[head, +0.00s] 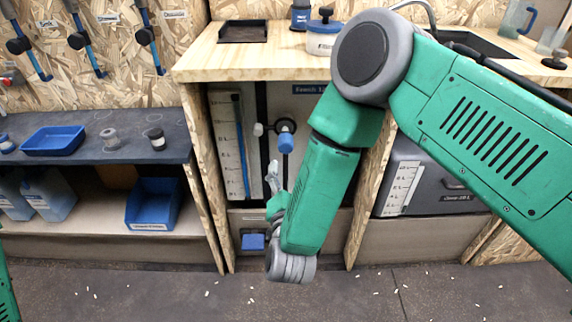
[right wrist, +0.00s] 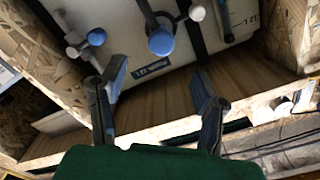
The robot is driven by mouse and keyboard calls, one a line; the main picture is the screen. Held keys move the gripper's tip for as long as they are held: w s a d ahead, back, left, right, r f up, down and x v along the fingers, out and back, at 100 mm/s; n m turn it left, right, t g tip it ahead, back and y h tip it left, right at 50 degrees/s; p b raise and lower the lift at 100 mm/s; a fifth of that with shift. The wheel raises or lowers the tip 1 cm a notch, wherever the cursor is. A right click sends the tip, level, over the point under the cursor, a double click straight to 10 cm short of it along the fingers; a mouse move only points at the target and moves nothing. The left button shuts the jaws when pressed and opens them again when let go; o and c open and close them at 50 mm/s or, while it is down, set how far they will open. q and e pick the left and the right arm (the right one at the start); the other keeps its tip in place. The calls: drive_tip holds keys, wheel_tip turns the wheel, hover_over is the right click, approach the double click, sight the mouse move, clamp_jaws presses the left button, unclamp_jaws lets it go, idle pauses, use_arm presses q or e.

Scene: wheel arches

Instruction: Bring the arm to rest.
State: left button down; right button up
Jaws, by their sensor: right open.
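My right arm, green with grey joints, comes in from the right in the head view and bends down in front of the counter. My right gripper (head: 273,180) shows partly beside the green forearm, in front of the compartment under the counter. In the right wrist view the two dark fingers of my right gripper (right wrist: 157,98) are spread apart with nothing between them. A blue-capped tap (right wrist: 161,42) is beyond the fingers; it also shows in the head view (head: 285,138). My left gripper is not in view; only a bit of green shows at the lower left edge.
The wooden counter (head: 250,62) and its upright panel (head: 205,180) stand close to my right arm. A grey tank (head: 430,185) is to the right. A dark shelf (head: 95,170) with a blue tray (head: 53,140) is at left. Small pale bits lie on the floor (head: 150,290).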

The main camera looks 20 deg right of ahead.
drive_tip(key=shift+s, duration=0.2)
idle(0.3)
drive_tip(key=s+d+f+n+g+y+p, duration=0.3)
drive_tip(key=s+f+n+g+y+p, duration=0.15)
drive_tip(key=s+f, duration=0.2)
drive_tip(key=s+d+f+n+g+p, duration=0.1)
drive_tip(key=s+d+n+g, duration=0.1)
drive_tip(key=s, duration=0.6)
drive_tip(key=s+d+f+n+g+p, duration=0.1)
drive_tip(key=s+d+g, duration=0.3)
drive_tip(key=s, duration=0.5)
drive_tip(key=s+d+f+n+g+p, duration=0.1)
drive_tip(key=s+d+n+g+p, duration=0.1)
drive_tip(key=s+g, duration=0.4)
drive_tip(key=s+d+n, duration=0.1)
drive_tip(key=s+n, duration=0.1)
drive_tip(key=s, duration=0.1)
drive_tip(key=shift+d, duration=0.15)
drive_tip(key=shift+s+y, duration=0.1)
drive_tip(key=shift+y, duration=0.15)
